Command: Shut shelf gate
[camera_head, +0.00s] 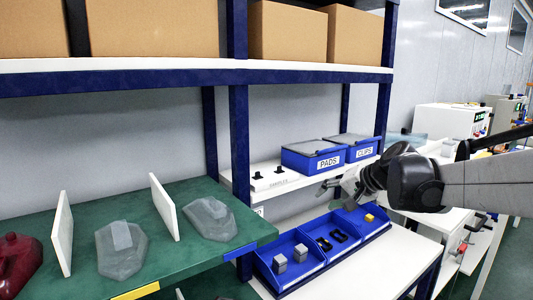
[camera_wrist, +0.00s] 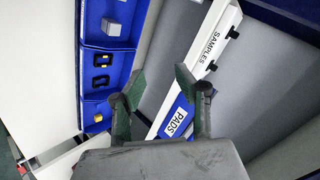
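No part in view is marked as a gate. A white strip lettered SAMPLES (camera_wrist: 211,54) with two black knobs runs diagonally in the wrist view. In the head view the white SAMPLES panel (camera_head: 272,183) lies at the front left of the middle shelf, left of the blue PADS box (camera_head: 313,157). I cannot tell whether this panel is the gate. My gripper (camera_wrist: 158,78) has its fingers apart with nothing held. In the head view my gripper (camera_head: 333,188) is in front of the shelf, below the boxes and above the blue tray.
A blue CLIPS box (camera_head: 364,149) stands right of PADS. Below, a blue divided tray (camera_head: 281,263) holds grey blocks, black parts and a yellow piece. A green shelf (camera_head: 165,258) with white dividers and grey lamp shapes is at left. Blue uprights (camera_head: 239,150) border the rack.

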